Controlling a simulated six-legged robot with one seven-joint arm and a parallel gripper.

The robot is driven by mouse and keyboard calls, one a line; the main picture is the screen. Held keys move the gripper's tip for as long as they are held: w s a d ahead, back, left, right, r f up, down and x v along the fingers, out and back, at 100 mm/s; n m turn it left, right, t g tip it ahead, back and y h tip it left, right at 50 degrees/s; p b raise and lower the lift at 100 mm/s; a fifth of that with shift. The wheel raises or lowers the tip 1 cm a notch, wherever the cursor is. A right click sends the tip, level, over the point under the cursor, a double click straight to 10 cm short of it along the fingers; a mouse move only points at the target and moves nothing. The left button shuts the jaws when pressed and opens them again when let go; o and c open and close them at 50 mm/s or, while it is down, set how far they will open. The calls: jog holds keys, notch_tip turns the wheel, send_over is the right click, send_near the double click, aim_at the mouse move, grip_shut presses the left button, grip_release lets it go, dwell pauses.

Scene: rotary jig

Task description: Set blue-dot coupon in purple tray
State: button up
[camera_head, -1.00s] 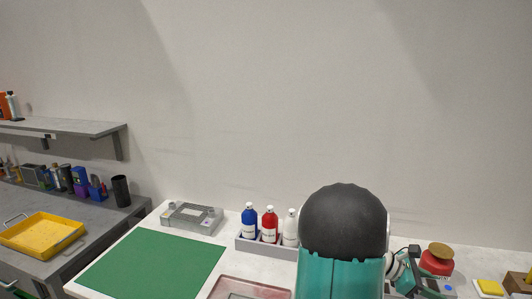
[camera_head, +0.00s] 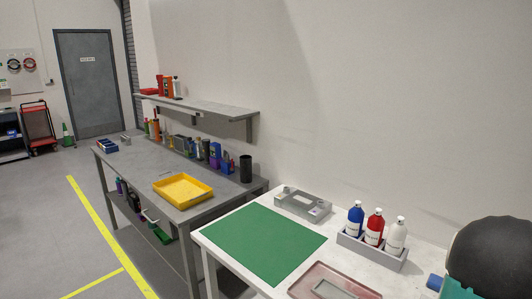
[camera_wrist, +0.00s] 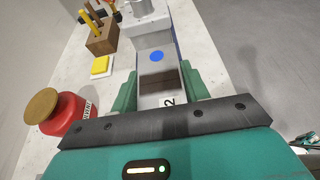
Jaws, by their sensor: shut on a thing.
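In the wrist view, my gripper (camera_wrist: 157,88) has its two green fingers on either side of a pale grey coupon (camera_wrist: 158,72) with a blue dot near its far end. The fingers are shut on it. A brown patch crosses its middle, and a label reading "2" shows close to my palm. Whether the label is on the coupon or on something under it, I cannot tell. No clearly purple tray shows; a dull pink tray (camera_head: 310,283) lies at the front of the white table in the head view.
A green mat (camera_head: 262,243), grey fixture (camera_head: 303,204) and bottle rack (camera_head: 370,252) occupy the white table. A yellow tray (camera_head: 182,190) is on the grey bench. The wrist view shows a red jar (camera_wrist: 62,116), yellow pad (camera_wrist: 101,65) and wooden block (camera_wrist: 101,38).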

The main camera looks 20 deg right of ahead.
jog(key=shift+s+r, duration=0.1)
jog(key=shift+s, duration=0.05)
jog(key=w+a+n+t+h, duration=0.3)
jog(key=w+n+t+h, duration=0.25)
jog(key=w, duration=1.25)
jog(key=w+a+f+n+t, duration=0.1)
jog(key=w+a+n+t, duration=0.4)
jog(key=w, duration=0.4)
jog(key=w+a+f+n+t, duration=0.1)
jog(key=w+a+n+t, duration=0.25)
jog(key=w+a, duration=0.5)
jog(key=w+a+n+t+y, duration=0.2)
jog(key=w+a+n+t, duration=0.35)
jog(key=w+a, duration=0.65)
jog(key=w+a+f+n+t+y, duration=0.1)
jog(key=a+n+t+y, duration=0.1)
jog(key=a, duration=1)
jog(key=w+a+n+t+y, duration=0.1)
jog(key=a+n+t+y, duration=0.2)
jog(key=a, duration=0.9)
jog(key=shift+w+a+f+n+y, duration=0.15)
jog(key=shift+w+f+n+y, duration=0.25)
jog(key=shift+n+y, duration=0.45)
